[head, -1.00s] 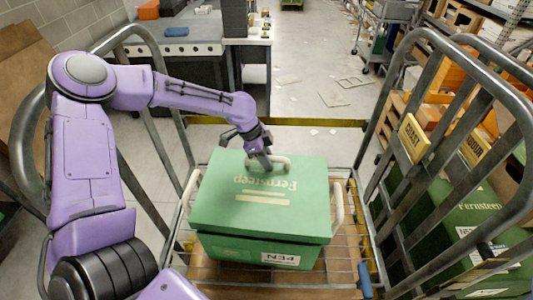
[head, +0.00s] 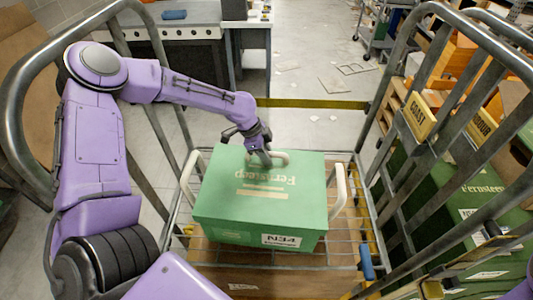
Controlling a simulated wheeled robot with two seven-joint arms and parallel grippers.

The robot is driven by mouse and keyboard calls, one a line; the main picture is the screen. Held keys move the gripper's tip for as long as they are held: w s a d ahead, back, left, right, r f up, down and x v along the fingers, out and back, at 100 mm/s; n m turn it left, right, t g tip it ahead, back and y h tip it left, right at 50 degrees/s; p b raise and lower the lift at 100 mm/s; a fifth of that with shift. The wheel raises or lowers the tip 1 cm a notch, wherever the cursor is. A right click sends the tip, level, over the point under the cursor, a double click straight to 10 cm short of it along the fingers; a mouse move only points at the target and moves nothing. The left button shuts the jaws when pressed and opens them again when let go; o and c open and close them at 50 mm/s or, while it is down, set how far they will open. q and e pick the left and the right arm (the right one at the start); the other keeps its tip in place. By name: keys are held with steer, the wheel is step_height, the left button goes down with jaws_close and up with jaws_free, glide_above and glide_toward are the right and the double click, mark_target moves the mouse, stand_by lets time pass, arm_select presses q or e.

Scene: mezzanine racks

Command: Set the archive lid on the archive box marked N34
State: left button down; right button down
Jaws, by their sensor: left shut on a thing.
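The green archive lid (head: 265,190), printed "Fernsteep", lies on the green archive box (head: 235,233) in the head view. The box's front face carries a white label (head: 282,240), which fits N34 but is hard to read now. The lid looks roughly level, and I see no clear gap under its front edge. My right gripper is not in view.
The box stands in a wire-floored roll cage with metal side rails (head: 440,130). Pale upright handles (head: 341,195) flank the box. A workbench (head: 160,35) stands behind.

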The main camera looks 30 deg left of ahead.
arm_select(q)
steer(key=c, duration=0.8)
jaws_free()
steer(key=shift+r, duration=0.1)
steer(key=shift+r+p, duration=0.35)
steer(key=shift+p, duration=0.1)
steer(key=p+v, duration=0.3)
steer(key=shift+w+r, duration=0.1)
steer(key=v, duration=0.6)
steer(key=shift+s+a+b, duration=0.1)
steer(key=shift+s+b, duration=0.15)
steer(key=shift+b, duration=0.15)
steer(key=shift+a+r, duration=0.1)
steer(key=shift+r, duration=0.15)
